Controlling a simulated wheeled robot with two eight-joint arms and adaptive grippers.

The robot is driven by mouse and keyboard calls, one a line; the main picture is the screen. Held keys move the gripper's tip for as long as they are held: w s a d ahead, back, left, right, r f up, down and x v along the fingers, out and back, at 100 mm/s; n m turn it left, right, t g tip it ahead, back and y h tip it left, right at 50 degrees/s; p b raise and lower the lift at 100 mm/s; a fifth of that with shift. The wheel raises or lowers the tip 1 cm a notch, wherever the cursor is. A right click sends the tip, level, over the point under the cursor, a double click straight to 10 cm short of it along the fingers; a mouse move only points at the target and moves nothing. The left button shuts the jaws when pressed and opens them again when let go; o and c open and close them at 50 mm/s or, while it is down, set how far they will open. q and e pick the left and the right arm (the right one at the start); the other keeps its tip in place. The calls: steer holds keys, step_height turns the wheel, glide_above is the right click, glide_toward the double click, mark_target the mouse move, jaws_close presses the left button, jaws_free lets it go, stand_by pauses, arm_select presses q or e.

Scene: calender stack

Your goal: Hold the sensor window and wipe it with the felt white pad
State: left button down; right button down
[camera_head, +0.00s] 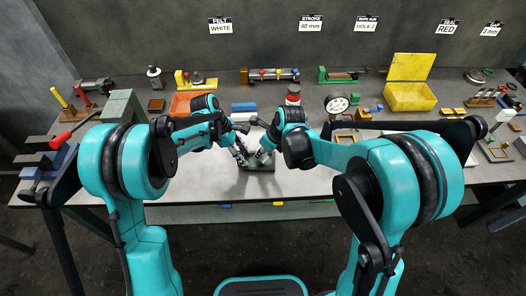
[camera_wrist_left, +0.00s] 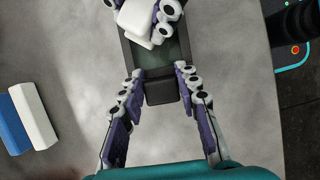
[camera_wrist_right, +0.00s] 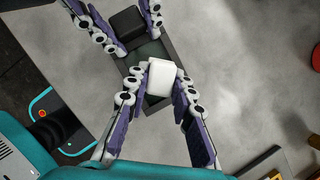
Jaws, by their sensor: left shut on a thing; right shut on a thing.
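The sensor window (camera_wrist_left: 172,52) is a dark frame with a greenish pane and a black block handle (camera_wrist_left: 160,91) at its near end, lying on the grey table. My left gripper (camera_wrist_left: 159,76) has its fingers on both sides of that handle. The white felt pad (camera_wrist_right: 163,77) is a small white block between the fingertips of my right gripper (camera_wrist_right: 165,80). The pad is over the pane; whether it touches the glass I cannot tell. In the head view both grippers meet at the table's middle, with the left gripper (camera_head: 240,155) beside the right gripper (camera_head: 263,156), largely hiding pad and window.
A blue bar (camera_wrist_left: 15,124) and a white bar (camera_wrist_left: 36,115) lie side by side left of the window. A sign reads FELT WHITE (camera_head: 220,25). A yellow bin (camera_head: 410,97), a dial gauge (camera_head: 337,104) and a red-topped container (camera_head: 293,94) stand farther back. Bare table surrounds the window.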

steer(key=shift+w+a, duration=0.15)
steer(key=shift+w, duration=0.1)
steer(key=shift+s, duration=0.75)
steer(key=shift+w, duration=0.9)
steer(key=shift+s+r, duration=0.1)
steer(key=shift+r, duration=2.95)
steer(key=shift+r, duration=0.1)
steer(key=shift+r, duration=1.4)
